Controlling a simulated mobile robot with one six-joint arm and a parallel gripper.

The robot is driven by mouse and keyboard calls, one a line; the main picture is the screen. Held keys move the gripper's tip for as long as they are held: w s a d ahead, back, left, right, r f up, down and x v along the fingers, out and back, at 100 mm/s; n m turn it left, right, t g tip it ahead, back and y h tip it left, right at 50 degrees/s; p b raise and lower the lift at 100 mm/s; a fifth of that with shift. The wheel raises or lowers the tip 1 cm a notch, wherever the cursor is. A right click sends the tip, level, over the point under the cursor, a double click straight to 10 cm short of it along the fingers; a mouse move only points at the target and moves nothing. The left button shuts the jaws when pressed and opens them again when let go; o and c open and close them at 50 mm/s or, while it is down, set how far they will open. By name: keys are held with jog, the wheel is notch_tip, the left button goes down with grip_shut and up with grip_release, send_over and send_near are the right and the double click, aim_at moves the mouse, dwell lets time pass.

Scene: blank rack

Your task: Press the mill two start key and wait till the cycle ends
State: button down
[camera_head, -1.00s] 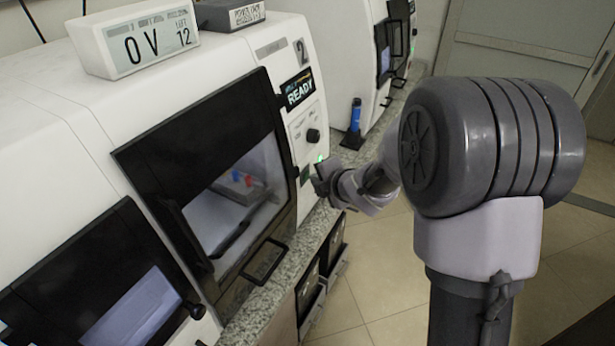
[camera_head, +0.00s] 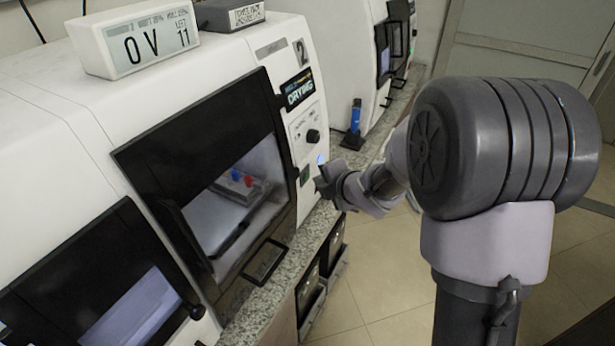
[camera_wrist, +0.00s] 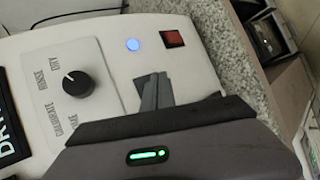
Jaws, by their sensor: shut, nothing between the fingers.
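Mill two (camera_head: 285,40) is a white machine with a "2" on its upper right. Its small screen (camera_head: 299,90) reads "DRYING". The round start key (camera_wrist: 133,44) glows blue on the white panel in the wrist view, and its blue light (camera_head: 320,158) shows at the panel's edge in the head view. My gripper (camera_wrist: 155,90) is shut and empty. Its fingertips are a little below the key in the wrist view, apart from it. In the head view my gripper (camera_head: 325,180) is just right of the panel.
A black knob (camera_wrist: 77,84) and a red rocker switch (camera_wrist: 172,38) flank the key. Mill two's window (camera_head: 235,195) shows red and blue pieces inside. A box display (camera_head: 150,45) reads "0 V" and "LEFT 11".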

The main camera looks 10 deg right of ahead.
jog(key=s+d, duration=0.1)
jog(key=d, duration=0.1)
jog(key=s+d, duration=0.2)
jog(key=shift+r+p, duration=0.15)
jog(key=shift+p, duration=0.15)
dwell(0.7)
jog(key=s+d+r+m+h, duration=0.5)
jog(key=s+r+m, duration=0.2)
jog(key=r+m, duration=0.35)
jog(key=s+a+m+g+y, duration=0.1)
jog(key=s+a+m, duration=0.2)
jog(key=s+m, duration=0.2)
jog(key=s+a+r+m+g+y, duration=0.1)
jog(key=s+a+m+g, duration=0.1)
jog(key=s+m, duration=0.4)
jog(key=s+a+m+g+y, duration=0.1)
jog(key=s+a+m, duration=0.4)
jog(key=s, duration=0.8)
jog(key=shift+s+r+m+g, duration=0.15)
jog(key=shift+s+m+g, duration=0.15)
jog(key=shift+m, duration=0.35)
